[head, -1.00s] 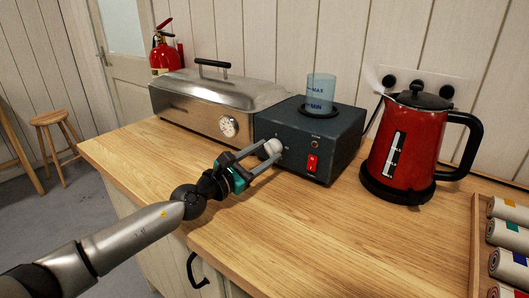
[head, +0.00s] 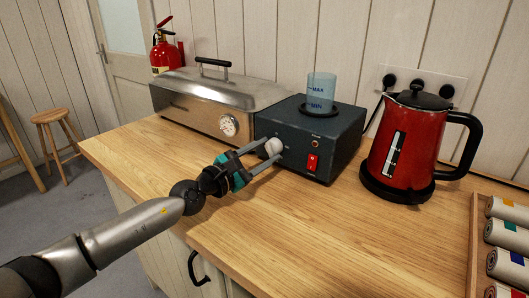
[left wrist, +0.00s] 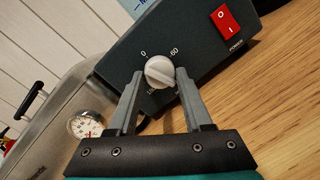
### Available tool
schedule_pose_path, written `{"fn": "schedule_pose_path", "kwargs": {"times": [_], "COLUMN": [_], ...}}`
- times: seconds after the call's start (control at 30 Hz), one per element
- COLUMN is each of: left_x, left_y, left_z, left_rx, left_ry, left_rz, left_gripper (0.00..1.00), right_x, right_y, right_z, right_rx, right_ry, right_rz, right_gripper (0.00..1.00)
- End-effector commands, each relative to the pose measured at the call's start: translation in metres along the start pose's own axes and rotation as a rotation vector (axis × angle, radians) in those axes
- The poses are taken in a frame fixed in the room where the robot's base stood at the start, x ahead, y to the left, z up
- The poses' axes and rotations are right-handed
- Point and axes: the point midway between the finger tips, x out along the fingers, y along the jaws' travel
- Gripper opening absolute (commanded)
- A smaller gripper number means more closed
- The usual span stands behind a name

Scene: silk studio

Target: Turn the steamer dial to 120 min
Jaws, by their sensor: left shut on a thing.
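The dark steamer control box (head: 305,150) stands on the wooden counter, with its front panel facing me. Its pale round dial (head: 272,146) is on the left of that panel. My left gripper (head: 266,150) is shut on the dial, one finger on each side. In the left wrist view, the dial (left wrist: 160,71) sits between the fingertips. The panel looks tilted there, with marks "0" and "60" readable above the dial. The lower marks are partly hidden by the fingers. I cannot tell where the dial points. My right gripper is out of view.
A red switch (head: 312,163) is right of the dial. A clear measuring cup (head: 321,90) stands on the box. A metal steamer (head: 210,100) with a gauge is to the left, a red kettle (head: 410,150) to the right. The front counter is clear.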

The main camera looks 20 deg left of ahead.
Motion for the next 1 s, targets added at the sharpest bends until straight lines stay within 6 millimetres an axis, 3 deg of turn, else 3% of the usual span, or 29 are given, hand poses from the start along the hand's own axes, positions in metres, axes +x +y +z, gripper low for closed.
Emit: {"fn": "schedule_pose_path", "kwargs": {"times": [0.03, 0.07, 0.3, 0.67, 1.0], "left_x": [0.000, 0.000, 0.000, -0.006, -0.056], "left_y": [-0.001, -0.001, 0.000, 0.000, -0.002], "left_z": [-0.002, -0.002, -0.001, -0.001, -0.002], "left_rx": [-0.001, -0.001, -0.001, 0.000, 0.001], "left_ry": [0.003, 0.003, 0.002, 0.001, 0.003], "left_rz": [-0.003, -0.003, -0.001, 0.001, -0.004], "left_gripper": [0.00, 0.53, 0.79, 0.79, 0.79], "right_x": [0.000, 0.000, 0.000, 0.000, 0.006], "right_y": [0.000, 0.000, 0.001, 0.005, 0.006], "right_z": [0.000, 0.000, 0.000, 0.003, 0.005], "right_rx": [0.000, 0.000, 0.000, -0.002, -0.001], "right_ry": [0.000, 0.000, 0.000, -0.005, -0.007], "right_rz": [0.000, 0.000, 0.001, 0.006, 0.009], "right_gripper": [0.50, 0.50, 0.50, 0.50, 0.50]}}
